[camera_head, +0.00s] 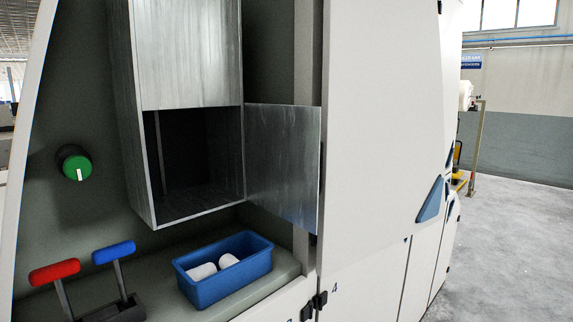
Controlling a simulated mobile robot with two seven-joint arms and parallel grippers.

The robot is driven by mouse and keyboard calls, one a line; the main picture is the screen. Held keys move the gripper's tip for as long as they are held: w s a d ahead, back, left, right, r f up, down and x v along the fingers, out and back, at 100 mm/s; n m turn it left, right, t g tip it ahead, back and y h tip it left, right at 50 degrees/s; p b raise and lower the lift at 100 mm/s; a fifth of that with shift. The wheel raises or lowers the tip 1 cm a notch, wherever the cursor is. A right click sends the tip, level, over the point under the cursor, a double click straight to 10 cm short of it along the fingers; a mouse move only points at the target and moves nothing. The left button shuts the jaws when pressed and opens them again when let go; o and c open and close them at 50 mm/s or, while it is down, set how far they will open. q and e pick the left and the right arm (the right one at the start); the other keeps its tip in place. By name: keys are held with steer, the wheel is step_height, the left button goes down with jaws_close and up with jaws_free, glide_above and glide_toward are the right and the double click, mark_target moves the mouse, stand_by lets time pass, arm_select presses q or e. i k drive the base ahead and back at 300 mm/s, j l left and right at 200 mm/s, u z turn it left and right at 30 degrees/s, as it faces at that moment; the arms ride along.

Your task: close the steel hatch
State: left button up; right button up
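The steel hatch (283,165) is a brushed metal door and stands open, swung out to the right of its box. The steel box (190,55) hangs in the machine's recess, with a closed metal panel above and a dark empty opening (195,155) below. The hatch's left edge meets the right side of the opening. Its free right edge is close to the pale machine panel; I cannot tell if they touch. Neither of my grippers shows in the head view.
Below the box, a blue bin (225,270) with white cylinders sits on a ledge. A red lever (54,272), a blue lever (113,252) and a green knob (76,163) are at the left. Open floor (510,240) lies at the right.

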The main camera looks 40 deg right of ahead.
mark_target(285, 146)
steer(key=l+u, duration=0.1)
steer(key=l, duration=0.4)
steer(key=k+l+u, duration=0.1)
steer(key=l, duration=0.35)
steer(key=k+l+u, duration=0.1)
steer(key=l, duration=0.4)
steer(key=k+l, duration=0.1)
steer(key=l, duration=0.4)
steer(key=l+u, duration=0.15)
steer(key=l, duration=0.3)
steer(key=k+l+u, duration=0.1)
steer(key=l, duration=0.35)
steer(key=k, duration=0.1)
